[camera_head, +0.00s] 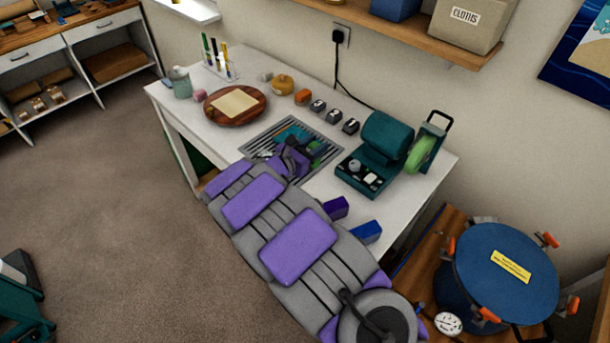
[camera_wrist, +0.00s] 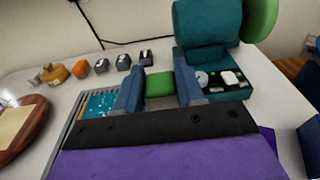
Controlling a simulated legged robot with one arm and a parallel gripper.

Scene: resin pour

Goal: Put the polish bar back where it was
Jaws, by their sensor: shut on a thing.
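A green block (camera_wrist: 160,84), which looks like the polish bar, sits between the two grey-blue fingers of my gripper (camera_wrist: 160,92) in the wrist view. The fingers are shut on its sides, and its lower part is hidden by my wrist. To the right stands the teal machine (camera_head: 383,138) with a green wheel (camera_head: 421,152). Its base (camera_wrist: 232,91) holds small pale items.
Small dark-topped grey blocks (camera_head: 334,117) and an orange block (camera_head: 302,97) stand behind the tray. A round wooden board (camera_head: 214,112) is at the left. Purple (camera_head: 337,207) and blue (camera_head: 366,232) boxes sit by the front edge. White tabletop shows between tray and machine.

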